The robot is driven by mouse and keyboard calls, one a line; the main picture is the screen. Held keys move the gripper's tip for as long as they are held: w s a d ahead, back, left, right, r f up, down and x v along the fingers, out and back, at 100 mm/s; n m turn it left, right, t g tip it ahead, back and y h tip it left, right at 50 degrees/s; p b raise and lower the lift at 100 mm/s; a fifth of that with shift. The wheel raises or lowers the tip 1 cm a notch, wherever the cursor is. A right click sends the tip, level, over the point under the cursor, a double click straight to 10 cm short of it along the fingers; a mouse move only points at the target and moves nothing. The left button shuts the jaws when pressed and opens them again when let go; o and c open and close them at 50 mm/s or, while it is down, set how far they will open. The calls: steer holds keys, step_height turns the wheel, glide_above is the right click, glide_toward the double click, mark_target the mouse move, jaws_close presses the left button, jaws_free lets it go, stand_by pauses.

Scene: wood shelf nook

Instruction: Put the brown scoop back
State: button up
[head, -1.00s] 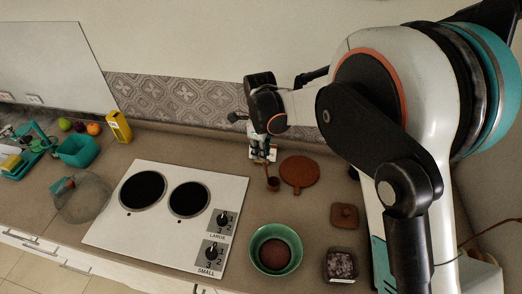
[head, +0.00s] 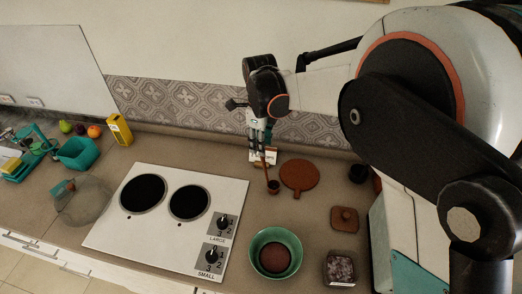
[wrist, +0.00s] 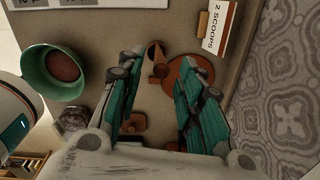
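The brown scoop (head: 273,187) is on the counter in front of the white card, left of a round brown board (head: 300,174). Its small cup is low and its thin handle points up toward my gripper (head: 262,149). My gripper points down over it, with its fingers spread apart. In the wrist view, the scoop (wrist: 155,52) shows in the gap between the teal fingers of my gripper (wrist: 155,78); I see no finger clearly closed on it. The white "2 SCOOPS" card (wrist: 217,25) stands close by. Where the handle meets the fingers is partly hidden.
A green bowl with brown contents (head: 293,240), a jar of dark pieces (head: 340,268) and a square brown lid (head: 345,218) sit nearer. A dark cup (head: 358,174) is at right. The cooktop (head: 160,225) lies left. The tiled wall (head: 185,104) rises close behind.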

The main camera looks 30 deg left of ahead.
step_height(320, 180, up, 6)
steer(key=shift+s+r, duration=0.1)
steer(key=shift+r, duration=0.05)
